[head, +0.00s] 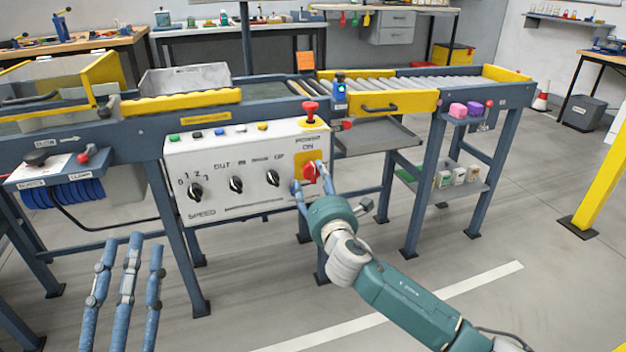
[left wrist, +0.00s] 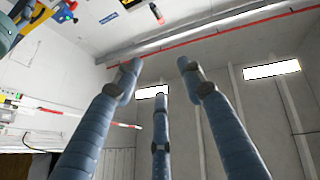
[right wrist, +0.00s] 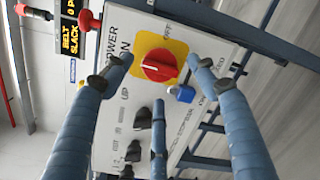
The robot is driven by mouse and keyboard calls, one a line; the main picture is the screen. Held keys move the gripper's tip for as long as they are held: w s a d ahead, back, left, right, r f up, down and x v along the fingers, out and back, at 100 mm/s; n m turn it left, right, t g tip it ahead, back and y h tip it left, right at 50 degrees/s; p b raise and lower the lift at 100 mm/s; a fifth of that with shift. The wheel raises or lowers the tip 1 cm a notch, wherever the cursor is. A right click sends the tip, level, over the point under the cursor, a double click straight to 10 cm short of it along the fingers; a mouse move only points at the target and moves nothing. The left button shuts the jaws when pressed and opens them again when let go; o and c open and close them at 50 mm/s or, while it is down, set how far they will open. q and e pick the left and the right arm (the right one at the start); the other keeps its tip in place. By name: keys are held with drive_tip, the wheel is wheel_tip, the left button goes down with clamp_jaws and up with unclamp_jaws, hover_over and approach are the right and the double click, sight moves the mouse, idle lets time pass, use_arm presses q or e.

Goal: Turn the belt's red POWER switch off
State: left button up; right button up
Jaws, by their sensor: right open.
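The red POWER switch (head: 310,173) is a rotary knob on a yellow plate at the right end of the white control panel (head: 225,160). In the right wrist view the knob (right wrist: 160,66) shows a pale mark on its side towards the ON label; OFF is printed at another edge of the plate. My right gripper (head: 308,184) is open in front of the knob, its fingers spread around it; I cannot tell whether any touches. It also shows in the right wrist view (right wrist: 158,75). My left gripper (head: 132,244) is open and empty at lower left, away from the panel.
A red mushroom button (head: 310,108) stands above the switch. Black knobs (head: 236,184) sit left of it. A blue block (right wrist: 181,93) sits beside the yellow plate. The conveyor (head: 440,84) runs behind the panel. Open floor (head: 520,220) lies at right.

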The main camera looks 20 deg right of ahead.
sight(313, 176)
drive_tip(key=w+b, duration=0.1)
drive_tip(key=w, duration=0.2)
drive_tip(key=shift+w+d, duration=0.15)
drive_tip(key=shift+w, duration=0.2)
use_arm(q)
drive_tip(key=s+r+t+h, duration=0.1)
drive_tip(key=s+r+t, duration=0.2)
drive_tip(key=s+r, duration=0.1)
drive_tip(key=shift+a+r, duration=0.3)
drive_tip(key=shift+r, duration=0.1)
drive_tip(key=shift+s, duration=0.1)
use_arm(e)
drive_tip(key=shift+c, duration=0.3)
drive_tip(key=c, duration=1.1)
